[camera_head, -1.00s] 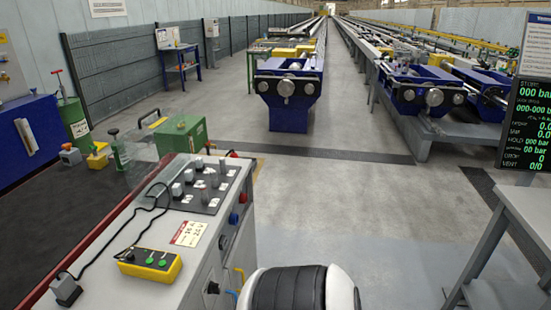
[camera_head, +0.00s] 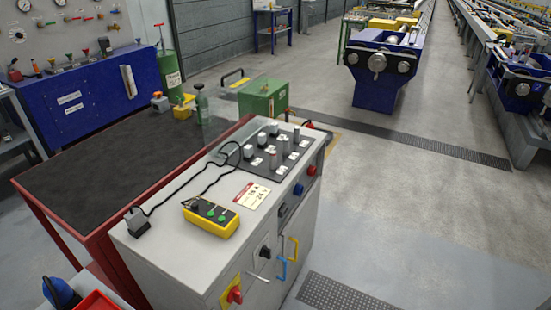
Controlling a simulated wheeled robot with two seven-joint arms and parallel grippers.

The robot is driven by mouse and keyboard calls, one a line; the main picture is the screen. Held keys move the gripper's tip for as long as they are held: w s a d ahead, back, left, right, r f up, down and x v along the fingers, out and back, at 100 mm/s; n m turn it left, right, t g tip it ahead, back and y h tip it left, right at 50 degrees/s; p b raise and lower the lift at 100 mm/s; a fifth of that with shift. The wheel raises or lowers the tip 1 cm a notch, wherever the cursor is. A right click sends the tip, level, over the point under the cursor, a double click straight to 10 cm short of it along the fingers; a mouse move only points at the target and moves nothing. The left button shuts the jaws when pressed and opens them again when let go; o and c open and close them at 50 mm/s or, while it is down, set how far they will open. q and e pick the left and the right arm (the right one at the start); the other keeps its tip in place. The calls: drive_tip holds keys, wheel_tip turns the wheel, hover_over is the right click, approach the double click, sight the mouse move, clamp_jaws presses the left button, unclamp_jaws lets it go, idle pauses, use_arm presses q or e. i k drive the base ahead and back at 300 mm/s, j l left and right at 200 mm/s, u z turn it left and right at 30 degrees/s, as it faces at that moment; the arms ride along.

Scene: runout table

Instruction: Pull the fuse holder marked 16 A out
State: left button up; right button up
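The grey cabinet (camera_head: 190,263) stands in the middle of the view. A dark panel on its top carries several upright fuse holders (camera_head: 273,160) with grey or white caps and small white labels. The labels are too small to read, so I cannot tell which holder is marked 16 A. All of them appear seated in the panel. A red and white card (camera_head: 252,195) in front of the panel seems to read 16 A, 24 V. Neither of my grippers is in view.
A yellow control box (camera_head: 211,216) with a black cable lies on the cabinet top. A red-framed table with a dark mat (camera_head: 110,150) adjoins it on the left. A green box (camera_head: 262,98) stands behind. The floor (camera_head: 420,210) to the right is clear.

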sight(273, 154)
drive_tip(key=i+l, duration=0.2)
drive_tip(key=i+l+u, duration=0.1)
drive_tip(key=l, duration=0.3)
drive_tip(key=i+l, duration=0.3)
drive_tip(key=i+l+u, duration=0.1)
drive_tip(key=l, duration=0.25)
drive_tip(key=i+l, duration=0.25)
drive_tip(key=i+l+u, duration=0.1)
drive_tip(key=l, duration=0.35)
drive_tip(key=i+l, duration=0.25)
drive_tip(key=l+u, duration=0.05)
drive_tip(key=l, duration=0.05)
